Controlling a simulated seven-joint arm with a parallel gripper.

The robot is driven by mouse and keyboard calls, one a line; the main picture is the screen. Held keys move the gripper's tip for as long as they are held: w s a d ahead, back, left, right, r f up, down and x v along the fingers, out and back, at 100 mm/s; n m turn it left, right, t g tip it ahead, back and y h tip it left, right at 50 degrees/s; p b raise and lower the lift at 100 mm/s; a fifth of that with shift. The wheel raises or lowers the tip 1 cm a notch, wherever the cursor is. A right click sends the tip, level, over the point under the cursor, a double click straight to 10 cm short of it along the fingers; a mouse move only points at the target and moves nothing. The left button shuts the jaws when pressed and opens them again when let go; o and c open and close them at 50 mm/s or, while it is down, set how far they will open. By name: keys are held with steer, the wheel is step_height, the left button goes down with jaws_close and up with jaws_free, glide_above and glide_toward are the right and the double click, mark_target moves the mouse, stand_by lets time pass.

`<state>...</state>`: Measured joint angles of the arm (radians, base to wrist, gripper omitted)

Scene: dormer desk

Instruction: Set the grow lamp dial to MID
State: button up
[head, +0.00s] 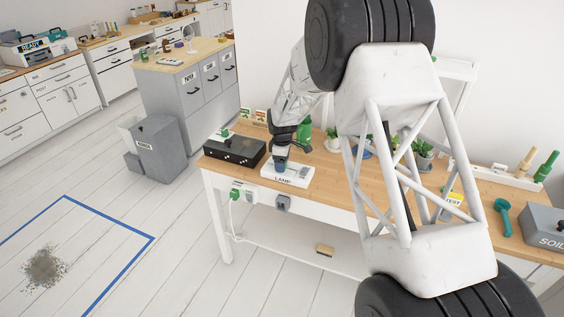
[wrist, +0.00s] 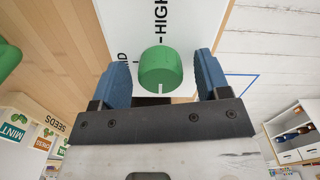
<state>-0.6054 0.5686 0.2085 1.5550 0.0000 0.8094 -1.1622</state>
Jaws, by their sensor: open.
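The white lamp box (head: 296,181), labelled LAMP, sits on the wooden bench. My gripper (head: 281,165) is over it, pointing down, and hides the dial in the head view. In the wrist view, the green dial (wrist: 160,66) stands between the two blue fingers of my gripper (wrist: 161,72). The fingers are open, with a gap on each side of the dial. A white line on the dial points toward the bottom of the picture. HIGH is printed beyond the dial, and a cut-off label ending in D is to its left. Other dial markings are hidden.
A black box (head: 235,149) stands on the bench (head: 325,184) just left of the lamp box. A green bottle (head: 304,129) and potted plants (head: 333,139) stand behind. Plugs and sockets (head: 243,193) are on the bench's front edge. A grey SOIL box (head: 544,228) is far right.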

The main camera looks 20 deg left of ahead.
steer(key=c, duration=0.9)
steer(key=shift+m, duration=0.3)
steer(key=m, duration=0.7)
steer(key=shift+s+m, duration=0.1)
steer(key=shift+m, duration=0.3)
steer(key=m, duration=0.4)
steer(key=shift+m, duration=0.3)
steer(key=m, duration=0.4)
steer(key=shift+s+a+m, duration=0.1)
steer(key=shift+m, duration=0.3)
